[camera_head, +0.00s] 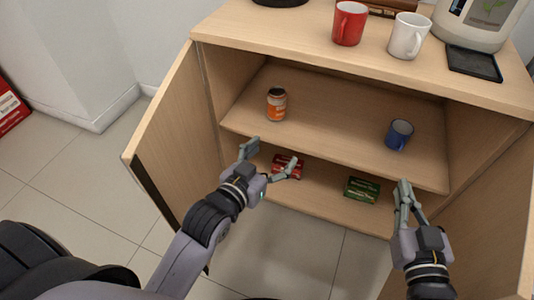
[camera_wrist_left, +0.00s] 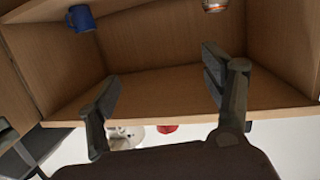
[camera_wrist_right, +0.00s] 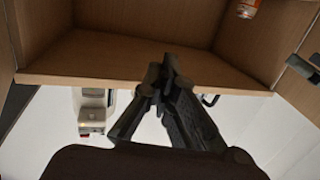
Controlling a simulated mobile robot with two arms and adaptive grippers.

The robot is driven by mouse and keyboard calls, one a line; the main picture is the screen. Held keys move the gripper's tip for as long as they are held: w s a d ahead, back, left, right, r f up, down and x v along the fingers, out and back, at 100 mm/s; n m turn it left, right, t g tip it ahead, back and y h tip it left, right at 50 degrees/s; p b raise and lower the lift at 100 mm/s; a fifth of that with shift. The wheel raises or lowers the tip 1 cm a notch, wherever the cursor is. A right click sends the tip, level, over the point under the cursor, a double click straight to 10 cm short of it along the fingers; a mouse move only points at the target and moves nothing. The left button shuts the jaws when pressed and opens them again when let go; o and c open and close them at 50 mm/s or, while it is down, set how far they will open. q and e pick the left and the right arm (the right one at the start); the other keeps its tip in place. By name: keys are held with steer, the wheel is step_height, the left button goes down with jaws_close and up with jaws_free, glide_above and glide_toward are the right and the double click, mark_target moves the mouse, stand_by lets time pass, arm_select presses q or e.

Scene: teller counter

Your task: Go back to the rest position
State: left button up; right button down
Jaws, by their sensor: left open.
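My left gripper (camera_head: 271,160) is open and empty in front of the open cabinet, near the front edge of the middle shelf. Its two spread fingers also show in the left wrist view (camera_wrist_left: 165,85), with nothing between them. My right gripper (camera_head: 403,188) is at the cabinet's right front, its fingers together. The right wrist view also shows its fingers (camera_wrist_right: 165,70) closed with nothing visible between them. The cabinet (camera_head: 330,95) stands with its left door (camera_head: 170,130) and right door (camera_head: 495,215) open.
An orange jar (camera_head: 276,104) and a blue mug (camera_head: 399,134) stand on the middle shelf. A red box (camera_head: 287,165) and a green box (camera_head: 361,189) lie below. A red mug (camera_head: 349,23), a white mug (camera_head: 408,36) and a white machine (camera_head: 480,22) stand on top.

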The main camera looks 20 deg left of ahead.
arm_select(q)
steer(key=shift+t+h, duration=0.3)
steer(key=shift+t, duration=0.4)
steer(key=s+r, duration=0.3)
steer(key=r, duration=0.1)
steer(key=shift+s+d+r, duration=0.15)
steer(key=shift+s+r, duration=0.05)
steer(key=shift+s, duration=0.15)
